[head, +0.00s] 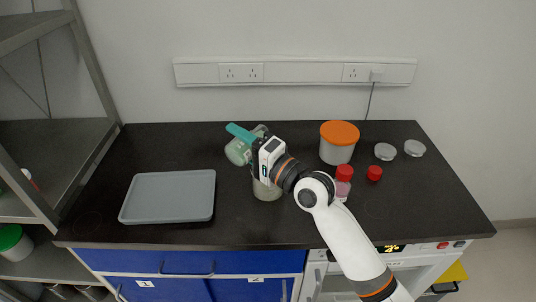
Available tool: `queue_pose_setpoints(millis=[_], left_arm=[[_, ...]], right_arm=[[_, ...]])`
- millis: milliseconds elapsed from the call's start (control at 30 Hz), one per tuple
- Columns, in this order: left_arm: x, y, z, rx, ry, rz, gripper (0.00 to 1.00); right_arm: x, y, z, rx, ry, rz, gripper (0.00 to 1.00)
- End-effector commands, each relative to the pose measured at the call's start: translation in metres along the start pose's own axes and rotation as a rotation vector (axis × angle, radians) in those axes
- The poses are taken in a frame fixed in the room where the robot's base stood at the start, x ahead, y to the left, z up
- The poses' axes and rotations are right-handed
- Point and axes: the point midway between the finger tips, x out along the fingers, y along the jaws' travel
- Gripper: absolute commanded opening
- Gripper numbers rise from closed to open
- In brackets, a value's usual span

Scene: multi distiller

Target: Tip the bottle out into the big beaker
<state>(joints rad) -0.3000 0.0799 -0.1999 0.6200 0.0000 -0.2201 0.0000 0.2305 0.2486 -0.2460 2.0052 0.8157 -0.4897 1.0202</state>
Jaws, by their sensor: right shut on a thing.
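My right gripper (250,147) is shut on a pale green translucent bottle (236,153), held above the dark bench. The bottle is tilted, and the gripper hides part of it, including where its mouth lies. A teal piece (240,132) shows at the gripper's far side. The big beaker (268,191), clear glass, stands on the bench just below and in front of the gripper. The gripper and wrist cover its upper part, so its rim and contents are unclear. I cannot tell whether anything flows. My left gripper is not in view.
An empty-looking grey tray (168,196) lies at the left. To the right stand an orange-lidded tub (339,142), a red-capped bottle (343,174) partly behind my arm, a small red cap (374,173) and two pale round dishes (385,151) (414,147). The bench's far right is clear.

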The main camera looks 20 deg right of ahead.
Motion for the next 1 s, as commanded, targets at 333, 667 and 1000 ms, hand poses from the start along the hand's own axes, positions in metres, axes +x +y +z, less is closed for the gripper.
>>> queue_pose_setpoints(millis=[333, 667, 1000], left_arm=[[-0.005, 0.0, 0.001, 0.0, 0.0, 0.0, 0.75], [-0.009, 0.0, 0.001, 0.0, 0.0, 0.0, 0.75], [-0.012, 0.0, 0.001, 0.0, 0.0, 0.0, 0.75]], right_arm=[[0.0, -0.001, 0.0, 0.039, -0.005, 0.002, 0.21], [0.0, -0.002, 0.001, 0.071, -0.01, 0.003, 0.21], [0.0, -0.003, 0.001, 0.102, -0.013, 0.003, 0.21]])
